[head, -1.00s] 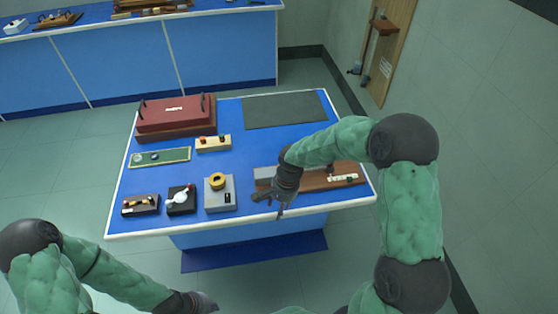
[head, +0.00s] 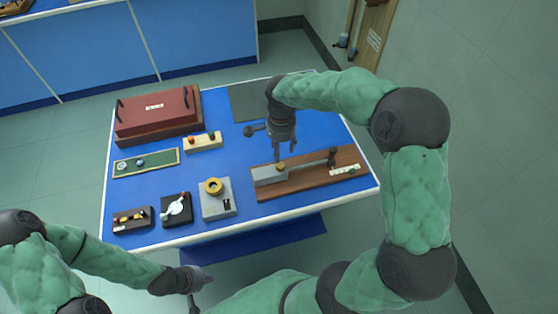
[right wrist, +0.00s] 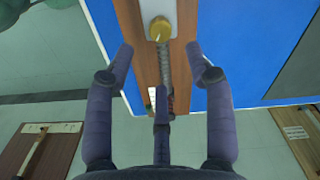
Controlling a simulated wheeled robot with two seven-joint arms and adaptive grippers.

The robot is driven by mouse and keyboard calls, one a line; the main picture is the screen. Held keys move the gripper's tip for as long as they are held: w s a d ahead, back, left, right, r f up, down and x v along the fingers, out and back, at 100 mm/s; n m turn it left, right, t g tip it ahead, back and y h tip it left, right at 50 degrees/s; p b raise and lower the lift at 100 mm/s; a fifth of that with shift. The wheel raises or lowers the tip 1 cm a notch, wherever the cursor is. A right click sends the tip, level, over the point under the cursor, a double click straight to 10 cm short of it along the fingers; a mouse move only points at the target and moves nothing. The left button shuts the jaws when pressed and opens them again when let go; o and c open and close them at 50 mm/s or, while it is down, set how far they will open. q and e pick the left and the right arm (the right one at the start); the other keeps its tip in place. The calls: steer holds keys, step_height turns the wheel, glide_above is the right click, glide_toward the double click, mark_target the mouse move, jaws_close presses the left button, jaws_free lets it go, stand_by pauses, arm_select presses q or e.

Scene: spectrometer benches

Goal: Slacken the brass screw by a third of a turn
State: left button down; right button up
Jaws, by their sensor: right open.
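The brass screw (head: 281,167) stands on a grey metal block (head: 268,175) mounted on a brown wooden board (head: 310,184) at the right of the bench. It shows as a rounded brass head (right wrist: 160,29) at the top of the right wrist view. My right gripper (head: 284,153) points down close above the screw. In the right wrist view its fingers (right wrist: 159,62) are spread, with nothing between them, and the screw head lies beyond the tips. My left gripper (head: 195,284) hangs in front of the bench, low in the head view; its fingers are too small to read.
A dark post (head: 332,156) and a pale scale strip (head: 345,170) sit on the board's right part. A grey box with a yellow ring (head: 214,187), a black dial box (head: 176,208) and a red case (head: 157,113) stand to the left. A dark mat (head: 247,105) lies behind.

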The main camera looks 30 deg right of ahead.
mark_target(281, 165)
step_height(281, 165, down, 9)
steer(key=shift+r+b, duration=0.2)
steer(key=shift+b, duration=0.75)
jaws_close()
